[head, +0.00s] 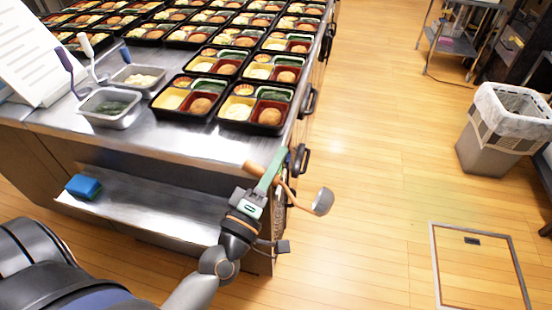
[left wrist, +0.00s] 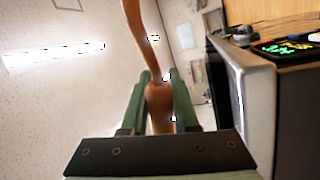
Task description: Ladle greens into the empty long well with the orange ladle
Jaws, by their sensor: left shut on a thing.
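My left gripper (head: 272,172) is shut on the orange ladle (head: 323,201) beyond the right edge of the counter. The ladle's bowl hangs out over the floor, to the right of the gripper. In the left wrist view, the orange-brown handle (left wrist: 158,105) stands between the green fingers (left wrist: 159,85). Two black bento trays (head: 214,117) are nearest, with food in several wells. I cannot tell which long well is empty. My right gripper is not in view.
More filled bentos cover the counter's back. A blue block (head: 84,186) lies on the lower shelf. The counter's front strip (head: 180,140) is clear.

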